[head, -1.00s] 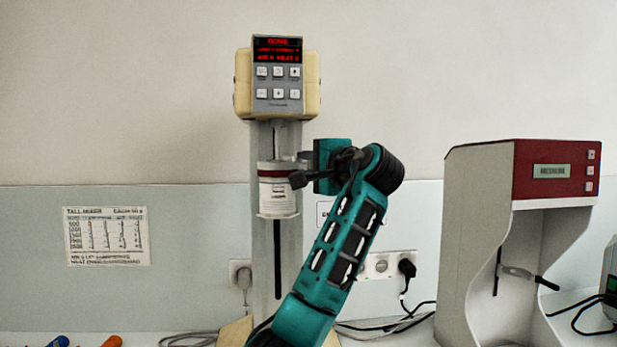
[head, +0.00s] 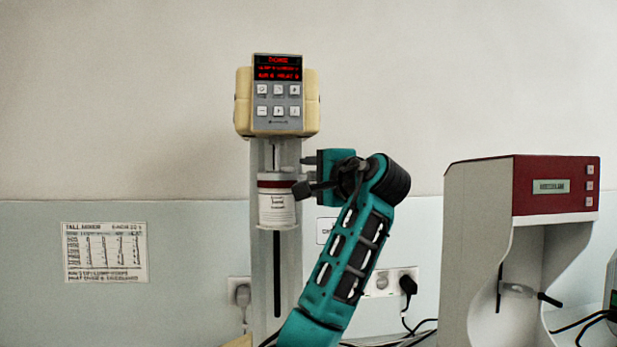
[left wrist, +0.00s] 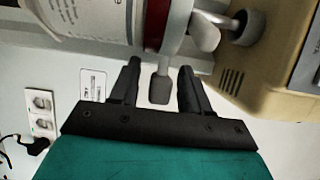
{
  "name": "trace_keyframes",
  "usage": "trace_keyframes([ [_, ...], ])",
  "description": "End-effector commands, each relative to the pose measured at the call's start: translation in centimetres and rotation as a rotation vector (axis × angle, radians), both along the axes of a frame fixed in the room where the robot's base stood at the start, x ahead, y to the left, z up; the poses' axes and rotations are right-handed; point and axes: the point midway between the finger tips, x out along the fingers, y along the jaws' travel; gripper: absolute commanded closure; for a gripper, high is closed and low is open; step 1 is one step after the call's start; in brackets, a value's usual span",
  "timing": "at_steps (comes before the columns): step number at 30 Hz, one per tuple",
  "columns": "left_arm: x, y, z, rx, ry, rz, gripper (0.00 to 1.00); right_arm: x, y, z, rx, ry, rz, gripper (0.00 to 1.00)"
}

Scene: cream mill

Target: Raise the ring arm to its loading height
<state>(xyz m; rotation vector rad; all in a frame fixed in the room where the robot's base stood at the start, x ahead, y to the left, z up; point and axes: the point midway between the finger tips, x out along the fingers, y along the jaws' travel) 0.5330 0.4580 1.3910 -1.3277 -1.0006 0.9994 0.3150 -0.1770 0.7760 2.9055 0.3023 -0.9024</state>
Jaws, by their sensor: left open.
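The mill (head: 277,103) stands at centre in the head view, with a cream head on a grey column and a lit red display. A white cup with a dark red band (head: 277,210) hangs upright below the head. The ring arm's grey ring (left wrist: 176,28) is around the cup beside the red band, and its grey tab (left wrist: 160,90) points between my jaws. My left gripper (head: 303,189) is to the right of the cup; the wrist view shows its two dark fingers (left wrist: 160,70) open, one on each side of the tab, with visible gaps. My right gripper is out of view.
A red-and-white machine (head: 525,240) stands at the right, with a dark-handled part in its bay. A printed chart (head: 105,252) hangs on the left wall. Sockets and cables (head: 405,300) are behind my arm. Space left of the column is clear.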

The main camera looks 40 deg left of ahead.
Motion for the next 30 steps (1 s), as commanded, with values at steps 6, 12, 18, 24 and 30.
trace_keyframes([
  [6,-1.2,-4.5,-0.2,-0.002,-0.004,-0.006,0.53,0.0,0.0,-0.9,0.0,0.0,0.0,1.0],
  [12,-2.4,-8.6,-0.1,-0.001,-0.004,-0.007,0.53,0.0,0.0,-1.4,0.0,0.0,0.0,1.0],
  [18,-3.1,-10.8,0.0,0.0,-0.002,-0.003,0.53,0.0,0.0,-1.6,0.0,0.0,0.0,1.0],
  [24,-3.3,-11.3,0.0,-0.002,-0.002,-0.002,0.53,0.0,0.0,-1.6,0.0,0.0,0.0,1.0],
  [30,-3.3,-11.3,0.0,-0.001,-0.002,-0.002,0.53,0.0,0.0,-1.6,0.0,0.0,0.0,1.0],
])
